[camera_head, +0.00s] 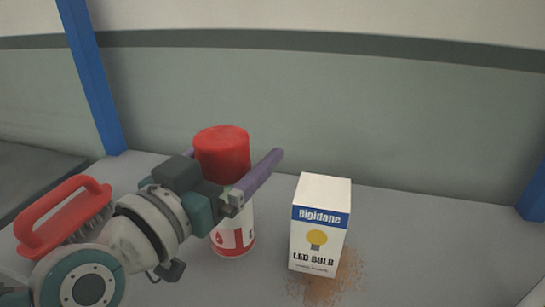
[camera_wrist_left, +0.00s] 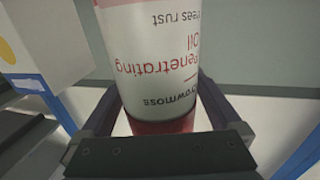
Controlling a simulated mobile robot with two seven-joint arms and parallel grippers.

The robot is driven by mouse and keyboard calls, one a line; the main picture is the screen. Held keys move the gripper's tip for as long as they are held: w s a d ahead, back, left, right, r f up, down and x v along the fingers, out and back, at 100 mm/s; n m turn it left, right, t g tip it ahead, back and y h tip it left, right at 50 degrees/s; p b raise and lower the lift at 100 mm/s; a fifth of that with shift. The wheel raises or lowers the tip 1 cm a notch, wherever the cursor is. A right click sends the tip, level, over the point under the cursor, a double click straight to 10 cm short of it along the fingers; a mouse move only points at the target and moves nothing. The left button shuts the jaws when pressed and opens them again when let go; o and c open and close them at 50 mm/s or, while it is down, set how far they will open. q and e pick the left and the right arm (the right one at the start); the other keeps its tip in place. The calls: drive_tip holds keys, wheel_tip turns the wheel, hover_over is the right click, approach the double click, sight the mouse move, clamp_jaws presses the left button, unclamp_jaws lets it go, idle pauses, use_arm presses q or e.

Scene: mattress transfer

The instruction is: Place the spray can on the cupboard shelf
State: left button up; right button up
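The spray can (camera_head: 233,235) has a red cap and a white body with red print. It stands upright on the grey shelf surface (camera_head: 400,245). In the left wrist view the can (camera_wrist_left: 155,55) appears upside down with "Penetrating Oil" on its label. My left gripper (camera_head: 234,158) is around the can, one finger on each side, just below the cap. Narrow gaps show between the fingers and the can in the left wrist view, so it looks open. The arm and gripper hide part of the can. My right gripper is not in view.
A white and blue LED bulb box (camera_head: 319,225) stands right of the can, with a brown stain beside it. A red-handled brush (camera_head: 62,215) lies at left by my arm. Blue posts (camera_head: 92,80) stand at left and right. A grey-green wall is behind.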

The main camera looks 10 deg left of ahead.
use_arm(q)
drive_tip(key=c, duration=1.4)
drive_tip(key=shift+c, duration=0.2)
drive_tip(key=shift+r, duration=0.15)
